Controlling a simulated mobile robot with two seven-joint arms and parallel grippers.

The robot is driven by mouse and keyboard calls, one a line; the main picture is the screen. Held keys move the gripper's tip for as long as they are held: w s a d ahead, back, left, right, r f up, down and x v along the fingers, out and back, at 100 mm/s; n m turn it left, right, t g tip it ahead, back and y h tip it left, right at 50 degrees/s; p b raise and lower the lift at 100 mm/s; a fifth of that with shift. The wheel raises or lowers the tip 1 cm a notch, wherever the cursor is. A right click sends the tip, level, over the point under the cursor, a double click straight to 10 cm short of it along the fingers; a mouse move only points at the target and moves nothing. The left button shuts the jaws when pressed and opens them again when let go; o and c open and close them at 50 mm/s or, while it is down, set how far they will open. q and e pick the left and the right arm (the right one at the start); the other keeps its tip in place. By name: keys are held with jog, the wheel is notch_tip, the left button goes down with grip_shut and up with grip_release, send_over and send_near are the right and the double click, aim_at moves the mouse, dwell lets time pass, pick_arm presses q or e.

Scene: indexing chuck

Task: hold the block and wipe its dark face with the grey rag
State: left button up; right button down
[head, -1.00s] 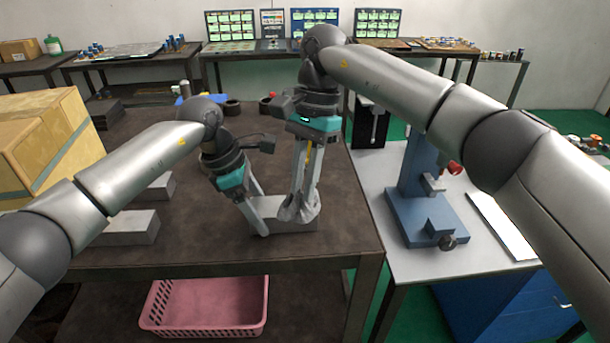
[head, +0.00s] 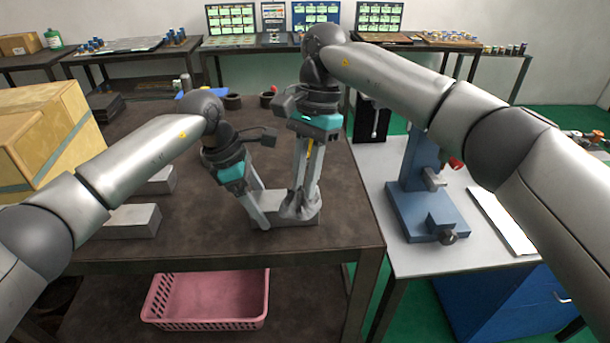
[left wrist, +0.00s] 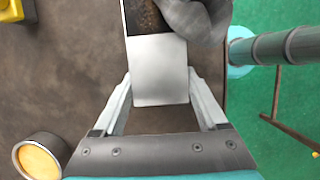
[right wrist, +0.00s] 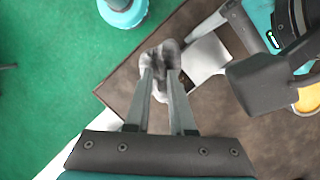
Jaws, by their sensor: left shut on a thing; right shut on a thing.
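The block (head: 296,220) is light grey and lies on the brown table near its right front corner. My left gripper (head: 265,208) is shut across the block's left end. In the left wrist view the block's pale end (left wrist: 160,70) is between the fingers, and its dark, brown-stained face (left wrist: 145,18) shows beyond. The grey rag (head: 299,205) is bunched in my right gripper (head: 302,192), which is shut on it. In the left wrist view the rag (left wrist: 198,18) is at the right edge of the dark face and hides part of it.
Two other grey blocks (head: 130,220) lie to the left, near a cardboard box (head: 45,135). A blue fixture (head: 428,212) stands on the pale bench at right. A pink basket (head: 205,298) is under the brown table. The table in front of the left gripper is clear.

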aim_at(307, 212)
pick_arm(q)
jog(key=shift+s+f, duration=0.15)
jog(key=shift+f, duration=0.15)
pick_arm(e)
jog(key=shift+f, duration=0.65)
jog(key=shift+w+r, duration=0.15)
jog(key=shift+w, duration=1.35)
pick_arm(q)
jog(key=shift+a, duration=0.1)
pick_arm(e)
jog(key=shift+w, duration=0.15)
jog(key=shift+s+f, duration=0.25)
jog(key=shift+s, duration=0.7)
jog(key=shift+s+f, duration=0.2)
jog(key=shift+s, duration=2.25)
jog(key=shift+r, duration=0.1)
